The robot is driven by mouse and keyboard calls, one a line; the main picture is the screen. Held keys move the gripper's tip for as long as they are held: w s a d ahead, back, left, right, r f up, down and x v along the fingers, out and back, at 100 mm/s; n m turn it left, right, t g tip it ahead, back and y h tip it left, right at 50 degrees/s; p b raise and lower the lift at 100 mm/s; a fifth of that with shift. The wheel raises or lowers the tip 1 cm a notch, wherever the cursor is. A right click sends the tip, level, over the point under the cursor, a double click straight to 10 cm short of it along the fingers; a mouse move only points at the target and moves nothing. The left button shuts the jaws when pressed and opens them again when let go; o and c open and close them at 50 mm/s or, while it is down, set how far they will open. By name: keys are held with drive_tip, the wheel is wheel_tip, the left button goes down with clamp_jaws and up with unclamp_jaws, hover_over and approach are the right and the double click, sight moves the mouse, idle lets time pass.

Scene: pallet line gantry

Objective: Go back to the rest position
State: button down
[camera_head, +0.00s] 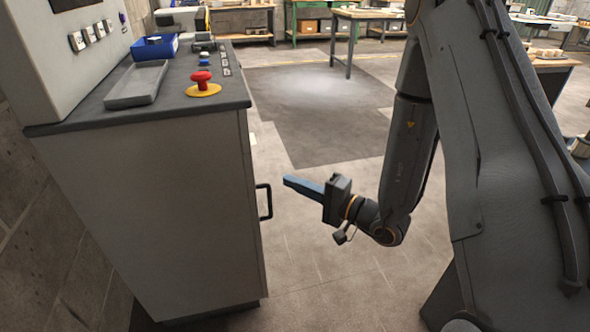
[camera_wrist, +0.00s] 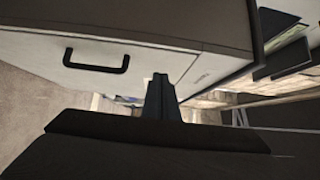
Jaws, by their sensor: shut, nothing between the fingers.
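My gripper (camera_head: 289,181) is at the end of my arm, low in front of the grey cabinet (camera_head: 160,205) and to the right of its black handle (camera_head: 264,201). Its blue fingers are together with nothing between them, and they point left toward the cabinet. In the head view a gap of floor seems to show between the fingertips and the handle. In the wrist view the closed fingers (camera_wrist: 161,78) show dark at the centre, with the handle (camera_wrist: 96,60) to their left on the pale cabinet front.
On the cabinet top stand a red emergency button (camera_head: 202,80) on a yellow base, a grey tray (camera_head: 137,84) and a blue bin (camera_head: 155,47). A green-legged workbench (camera_head: 362,14) is at the back. Open floor (camera_head: 330,270) lies below and around my gripper.

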drive_tip(key=s+a+r+n+g, duration=0.25)
drive_tip(key=s+g, duration=0.25)
drive_tip(key=s, duration=0.3)
drive_tip(key=s+a+r+n+g, duration=0.25)
drive_tip(key=s+g, duration=0.25)
drive_tip(key=s, duration=0.3)
drive_tip(key=s+a+r+n+g, duration=0.25)
drive_tip(key=s+g, duration=0.25)
drive_tip(key=s, duration=0.3)
drive_tip(key=s+d+n+h, duration=0.1)
drive_tip(key=s+d+h, duration=0.3)
drive_tip(key=d+h, duration=0.5)
drive_tip(key=w+d+r+t+h+p, duration=0.2)
drive_tip(key=d+r+p, duration=0.2)
drive_tip(key=d+p, duration=0.2)
drive_tip(key=w+d+r+m+t+h+p, duration=0.1)
drive_tip(key=w+d+r+t+h+p, duration=0.1)
drive_tip(key=d+p, duration=0.4)
wheel_tip(320, 180, up, 3)
drive_tip(key=shift+w+d+f+h, duration=0.15)
drive_tip(key=shift+w+d+h, duration=0.1)
drive_tip(key=shift+d+h, duration=0.45)
